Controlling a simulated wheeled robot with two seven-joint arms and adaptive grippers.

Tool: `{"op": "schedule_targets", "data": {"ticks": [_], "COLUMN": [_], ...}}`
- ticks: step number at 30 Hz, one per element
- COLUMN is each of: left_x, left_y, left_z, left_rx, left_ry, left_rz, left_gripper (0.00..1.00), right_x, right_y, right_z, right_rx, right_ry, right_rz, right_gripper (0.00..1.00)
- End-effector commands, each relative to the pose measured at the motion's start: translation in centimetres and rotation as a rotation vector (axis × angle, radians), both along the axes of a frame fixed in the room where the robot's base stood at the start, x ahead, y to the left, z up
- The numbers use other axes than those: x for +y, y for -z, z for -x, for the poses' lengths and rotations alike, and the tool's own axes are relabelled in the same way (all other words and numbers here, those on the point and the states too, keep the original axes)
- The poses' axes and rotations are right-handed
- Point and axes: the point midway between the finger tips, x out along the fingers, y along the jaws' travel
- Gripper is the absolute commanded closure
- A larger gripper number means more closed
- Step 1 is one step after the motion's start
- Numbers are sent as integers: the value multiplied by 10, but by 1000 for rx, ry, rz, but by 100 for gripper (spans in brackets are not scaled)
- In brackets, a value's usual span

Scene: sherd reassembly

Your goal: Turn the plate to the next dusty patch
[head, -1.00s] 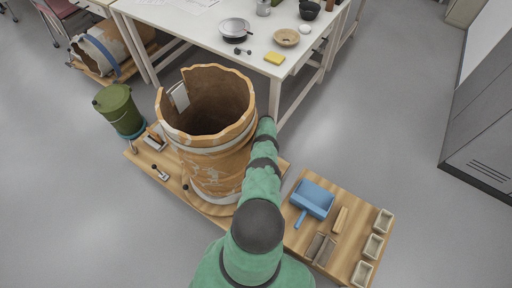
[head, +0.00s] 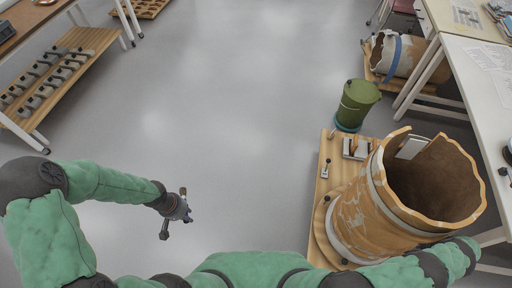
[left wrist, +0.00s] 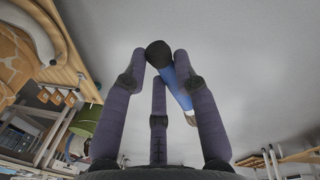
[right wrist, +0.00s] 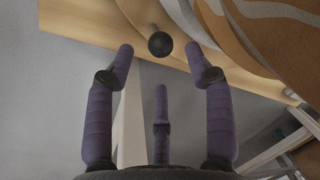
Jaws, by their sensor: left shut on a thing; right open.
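A large broken orange-brown vessel (head: 375,215) with pale patches and a jagged open rim stands on the round wooden plate (head: 320,238) at the right of the head view. In the right wrist view, a black knob (right wrist: 160,44) shows just beyond and between the fingertips of my right gripper (right wrist: 165,62), which is open and empty near the wooden edge. The head view hides the right gripper behind the vessel. My left gripper (head: 180,206) is out over open floor, shut on a blue-handled tool (left wrist: 177,75) with a black end and pale tip.
The wooden base board (head: 326,185) carries a small lever (head: 325,168). A green bucket (head: 357,103) stands behind it. A low rack of grey blocks (head: 55,75) is far left. A white table (head: 490,90) is at right. The middle floor is clear.

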Motion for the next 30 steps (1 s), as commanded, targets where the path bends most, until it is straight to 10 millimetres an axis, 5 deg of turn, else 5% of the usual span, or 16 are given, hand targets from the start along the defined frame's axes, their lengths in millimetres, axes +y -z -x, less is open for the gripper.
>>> {"op": "schedule_targets", "data": {"ticks": [12, 25, 26, 30], "left_x": [0, 0, 0, 0], "left_y": [0, 0, 0, 0], "left_z": [0, 0, 0, 0], "left_rx": [0, 0, 0, 0], "left_ry": [0, 0, 0, 0], "left_rz": [0, 0, 0, 0], "left_gripper": [100, 100, 100, 100], "right_x": [-7, -7, -7, -7], "right_y": [-47, -54, -54, -54], "right_z": [7, 8, 8, 7], "right_rx": [0, 1, 1, 0], "right_ry": [1, 0, 0, -1], "right_rz": [1, 1, 1, 0], "right_gripper": [46, 46, 49, 89]}}
